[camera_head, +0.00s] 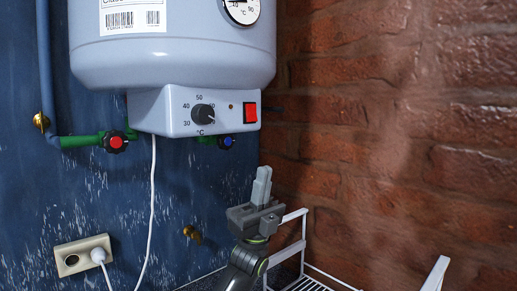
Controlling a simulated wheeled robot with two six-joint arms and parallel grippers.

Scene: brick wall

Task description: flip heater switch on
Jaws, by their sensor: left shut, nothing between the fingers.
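The grey-blue water heater (172,62) hangs on the blue wall at the upper left. Its control box (170,113) on the underside carries a black temperature knob (203,114) and a red rocker switch (250,112) at the right end. Which way the rocker is tipped is too small to tell. My left gripper (262,178) points up, below and slightly right of the switch, apart from it. Its fingers are shut with nothing between them. My right gripper is not in view.
A brick wall (400,120) stands close on the right. A white wire rack (303,240) is beside my left arm. Red (116,142) and blue (226,142) valve knobs sit under the heater. A white cable (153,200) runs down to a wall socket (82,256).

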